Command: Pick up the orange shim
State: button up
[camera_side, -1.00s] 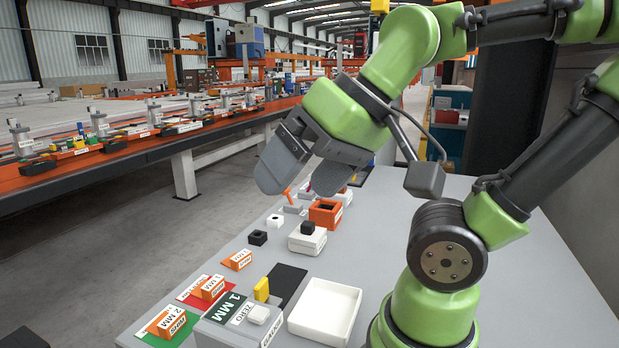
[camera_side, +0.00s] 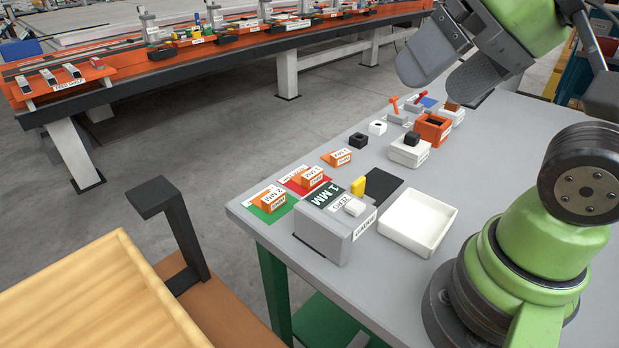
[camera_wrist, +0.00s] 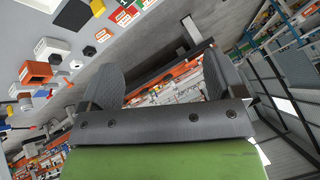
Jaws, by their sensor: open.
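Several small orange shim blocks show in the side view. One (camera_side: 337,157) lies on the bare grey table, one (camera_side: 312,177) sits on a red card, and one (camera_side: 269,198) sits on a green card marked 2 MM. An orange piece (camera_wrist: 101,37) also shows near the top of the wrist view. My gripper (camera_side: 430,80) is open and empty, raised above the back of the table, well apart from the shims. Its two fingers also show in the wrist view (camera_wrist: 162,68), with nothing between them.
A grey gauge block (camera_side: 324,236), a yellow piece (camera_side: 358,184), a black mat (camera_side: 384,188) and a white tray (camera_side: 417,222) stand at the front.

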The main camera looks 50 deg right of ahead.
jog(key=shift+w, duration=0.1)
jog(key=shift+c, duration=0.3)
jog(key=n+g+h, duration=0.2)
jog(key=n+g, duration=0.2)
jog(key=g, duration=0.3)
send_over(311, 172)
jog(key=f, duration=2.5)
jog(key=shift+s+f, duration=0.25)
jog(key=shift+s, duration=0.05)
jog(key=f, duration=0.5)
jog(key=shift+w+f, duration=0.3)
